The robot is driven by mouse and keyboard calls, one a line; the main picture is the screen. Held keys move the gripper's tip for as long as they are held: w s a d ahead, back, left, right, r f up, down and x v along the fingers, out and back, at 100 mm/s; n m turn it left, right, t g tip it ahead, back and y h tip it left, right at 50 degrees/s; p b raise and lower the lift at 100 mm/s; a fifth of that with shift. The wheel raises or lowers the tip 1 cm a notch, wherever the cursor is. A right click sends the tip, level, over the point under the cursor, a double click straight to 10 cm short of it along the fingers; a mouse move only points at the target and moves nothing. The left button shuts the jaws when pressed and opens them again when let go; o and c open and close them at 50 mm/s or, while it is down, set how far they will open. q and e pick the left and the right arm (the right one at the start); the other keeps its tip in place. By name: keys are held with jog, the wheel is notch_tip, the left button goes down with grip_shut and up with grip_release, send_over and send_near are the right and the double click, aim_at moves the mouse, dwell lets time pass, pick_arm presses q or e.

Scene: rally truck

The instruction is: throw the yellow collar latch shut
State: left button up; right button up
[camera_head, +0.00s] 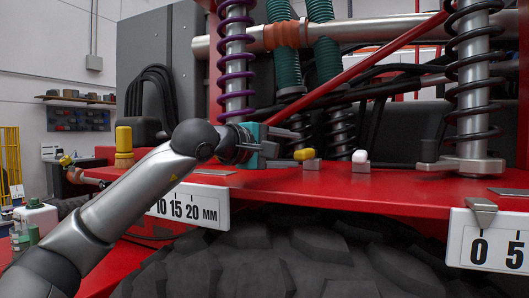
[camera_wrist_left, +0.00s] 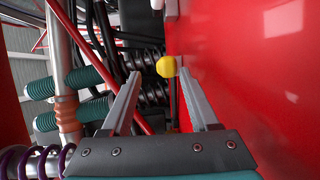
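A yellow latch knob (camera_head: 304,154) sits on a small grey block on the red deck, just beyond my left gripper's fingertips in the head view. In the left wrist view the yellow knob (camera_wrist_left: 166,67) lies in line with the gap between the two fingertips, nearer the right finger. My left gripper (camera_head: 290,149) is open and empty, low over the deck, with its fingers (camera_wrist_left: 160,74) spread to either side of the gap. I cannot tell whether a finger touches the knob. My right gripper is not in view.
A white-topped block (camera_head: 360,156) stands right of the yellow knob. A purple coil spring (camera_head: 236,65) and a black one (camera_head: 473,80) rise from the red deck (camera_head: 370,185). A red bar (camera_head: 365,60) slants behind. Scale plates hang at the front edge.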

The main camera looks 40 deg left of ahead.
pick_arm(q)
jog(key=s, duration=0.3)
jog(key=s+a+b, duration=0.1)
jog(key=s, duration=0.1)
jog(key=shift+s+r, duration=0.2)
jog(key=shift+r, duration=0.05)
jog(key=shift+s+r, duration=0.2)
jog(key=shift+s, duration=0.65)
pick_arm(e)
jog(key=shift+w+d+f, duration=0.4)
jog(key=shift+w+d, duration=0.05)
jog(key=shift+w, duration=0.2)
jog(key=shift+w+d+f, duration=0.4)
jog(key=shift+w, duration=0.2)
